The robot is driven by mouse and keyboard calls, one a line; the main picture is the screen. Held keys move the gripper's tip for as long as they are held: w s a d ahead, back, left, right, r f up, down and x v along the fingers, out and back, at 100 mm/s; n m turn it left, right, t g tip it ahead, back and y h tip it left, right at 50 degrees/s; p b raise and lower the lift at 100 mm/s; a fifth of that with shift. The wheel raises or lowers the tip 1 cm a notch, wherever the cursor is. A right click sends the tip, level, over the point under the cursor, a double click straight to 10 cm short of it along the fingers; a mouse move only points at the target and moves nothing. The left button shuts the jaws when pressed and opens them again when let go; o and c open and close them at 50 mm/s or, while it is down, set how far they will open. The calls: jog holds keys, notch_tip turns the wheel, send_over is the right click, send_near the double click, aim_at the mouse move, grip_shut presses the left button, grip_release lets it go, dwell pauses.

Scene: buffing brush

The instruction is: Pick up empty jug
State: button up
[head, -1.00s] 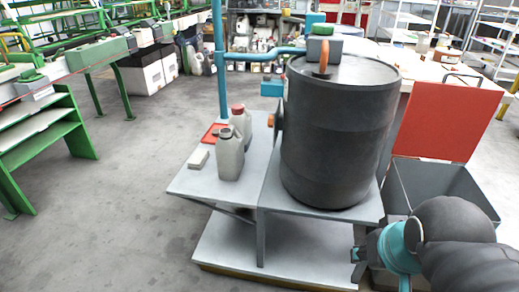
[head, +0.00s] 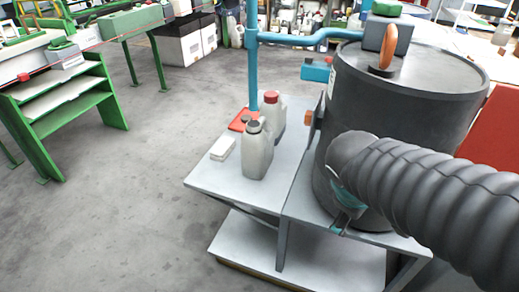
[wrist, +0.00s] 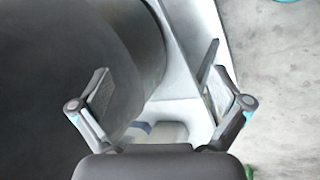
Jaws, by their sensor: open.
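Two pale grey jugs stand upright side by side on the grey metal table (head: 225,180). The nearer jug (head: 257,155) has a dark cap, and the jug behind it (head: 273,118) has a red cap. I cannot tell from their looks which is empty. My gripper (head: 342,226) is to the right of the jugs, in front of the black drum, and partly hidden by my arm. In the wrist view my gripper (wrist: 160,80) has its fingers spread with nothing held. A pale shape with a blue patch shows low between them, too unclear to name.
The large black drum (head: 405,90) stands close to my gripper and fills the left of the wrist view. A blue post (head: 252,65) rises behind the jugs. A white block (head: 222,148) lies left of them. Floor on the left is clear up to the green shelf.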

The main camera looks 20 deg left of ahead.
jog(key=w+a+f+n+t+h, duration=0.1)
jog(key=w+a+n+t, duration=0.1)
jog(key=w+a+n, duration=0.45)
jog(key=n+t+y+b, duration=0.15)
jog(key=n+t, duration=0.55)
jog(key=n, duration=1)
send_near(251, 149)
jog(key=w, duration=0.1)
jog(key=shift+y, duration=0.55)
jog(key=x, duration=0.8)
jog(key=shift+s+d, duration=0.1)
jog(key=shift+d, duration=0.3)
jog(key=shift+r+p+x, duration=0.2)
jog(key=shift+p+x, duration=0.25)
jog(key=shift+x, duration=2.55)
jog(key=shift+a, duration=0.1)
jog(key=c, duration=1.1)
